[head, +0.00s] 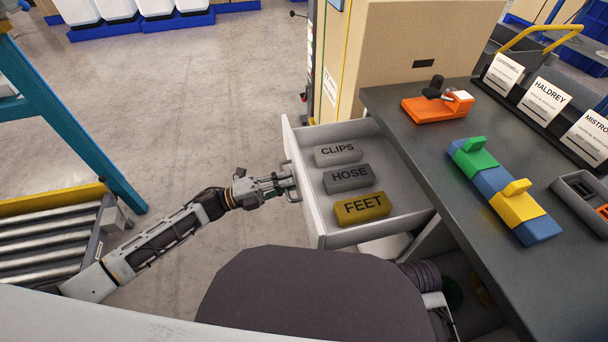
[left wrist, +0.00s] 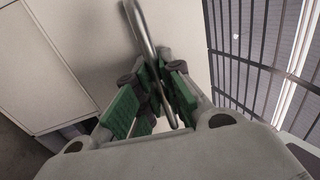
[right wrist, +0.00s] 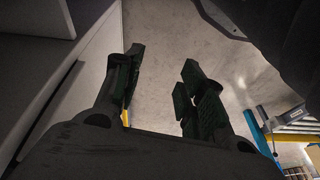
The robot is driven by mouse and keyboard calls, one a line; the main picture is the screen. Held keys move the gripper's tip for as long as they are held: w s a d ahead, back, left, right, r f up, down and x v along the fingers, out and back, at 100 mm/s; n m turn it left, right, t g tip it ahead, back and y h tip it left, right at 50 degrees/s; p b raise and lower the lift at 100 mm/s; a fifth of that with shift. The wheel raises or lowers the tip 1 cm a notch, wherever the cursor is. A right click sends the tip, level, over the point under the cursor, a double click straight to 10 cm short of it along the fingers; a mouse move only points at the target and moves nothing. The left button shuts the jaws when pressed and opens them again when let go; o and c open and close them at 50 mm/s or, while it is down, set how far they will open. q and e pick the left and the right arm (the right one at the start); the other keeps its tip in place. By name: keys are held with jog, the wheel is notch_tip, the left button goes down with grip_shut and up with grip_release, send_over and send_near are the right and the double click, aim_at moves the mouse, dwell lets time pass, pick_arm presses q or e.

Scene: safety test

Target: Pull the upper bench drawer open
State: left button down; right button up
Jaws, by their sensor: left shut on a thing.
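The upper bench drawer (head: 300,190) is pulled well out from under the bench top. Inside it lie three labelled blocks: a grey CLIPS block (head: 338,154), a darker HOSE block (head: 349,178) and a yellow FEET block (head: 362,208). My left gripper (head: 284,182) is at the drawer's front, shut on the metal bar handle (head: 291,170). In the left wrist view the handle (left wrist: 146,40) runs between the green finger pads (left wrist: 150,95). My right gripper (right wrist: 158,85) shows in the right wrist view, fingers apart and nothing between them, beside a pale panel.
A roller conveyor (head: 45,235) stands at left. The floor (head: 200,90) beyond the drawer is clear.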

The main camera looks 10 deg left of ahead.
pick_arm(q)
jog(key=v, duration=0.3)
jog(key=shift+s+a+r, duration=0.15)
jog(key=shift+a+r, duration=0.1)
jog(key=shift+a, duration=0.1)
jog(key=c, duration=1.5)
grip_release()
jog(key=shift+v, duration=6)
jog(key=shift+a, duration=0.1)
